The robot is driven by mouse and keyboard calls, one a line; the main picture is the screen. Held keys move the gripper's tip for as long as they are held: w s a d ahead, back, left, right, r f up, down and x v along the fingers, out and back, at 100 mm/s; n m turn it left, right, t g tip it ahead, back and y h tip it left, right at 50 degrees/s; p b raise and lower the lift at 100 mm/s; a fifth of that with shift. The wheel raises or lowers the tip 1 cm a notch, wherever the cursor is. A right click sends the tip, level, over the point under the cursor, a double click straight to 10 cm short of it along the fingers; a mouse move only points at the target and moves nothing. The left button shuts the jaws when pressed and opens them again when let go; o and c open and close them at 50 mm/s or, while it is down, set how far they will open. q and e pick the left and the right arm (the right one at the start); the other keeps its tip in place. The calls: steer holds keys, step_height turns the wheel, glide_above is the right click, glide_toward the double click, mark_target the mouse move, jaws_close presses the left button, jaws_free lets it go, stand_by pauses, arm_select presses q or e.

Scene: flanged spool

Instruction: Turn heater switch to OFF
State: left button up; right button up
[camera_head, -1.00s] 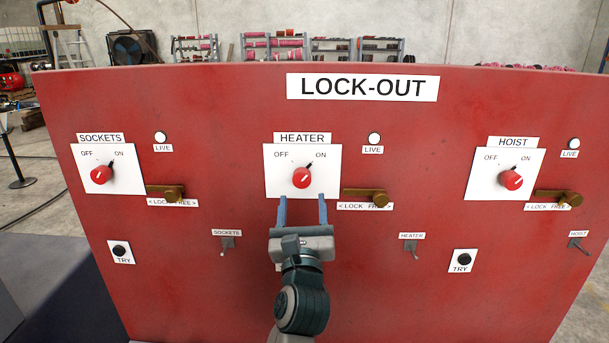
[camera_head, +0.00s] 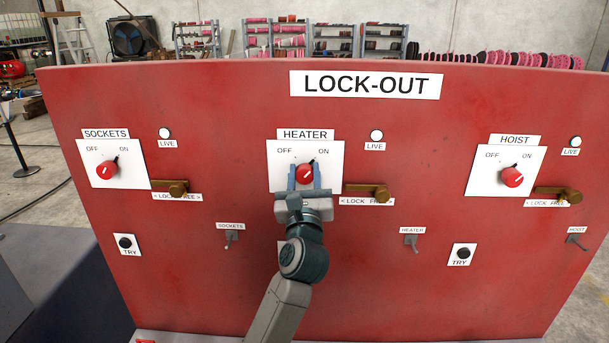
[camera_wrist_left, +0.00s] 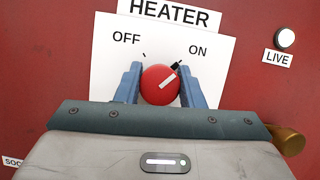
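The heater switch (camera_head: 305,174) is a red round knob on a white plate (camera_head: 331,155) under the HEATER label. Its white line and black pointer are turned toward ON. My left gripper (camera_head: 304,180) is at the knob, with one blue finger on each side of it. In the left wrist view the red knob (camera_wrist_left: 160,85) sits between the two fingers (camera_wrist_left: 160,88), with a narrow gap seeming to show on each side. The fingers are apart; contact with the knob is not clear. My right gripper is out of view.
A brass lock lever (camera_head: 379,191) sticks out just right of the heater plate. The sockets knob (camera_head: 107,170) and hoist knob (camera_head: 512,176) are on either side. Small toggles (camera_head: 411,240) and a black TRY button (camera_head: 463,253) sit lower on the red panel (camera_head: 370,290).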

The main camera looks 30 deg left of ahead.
arm_select(q)
steer(key=shift+c, duration=1.1)
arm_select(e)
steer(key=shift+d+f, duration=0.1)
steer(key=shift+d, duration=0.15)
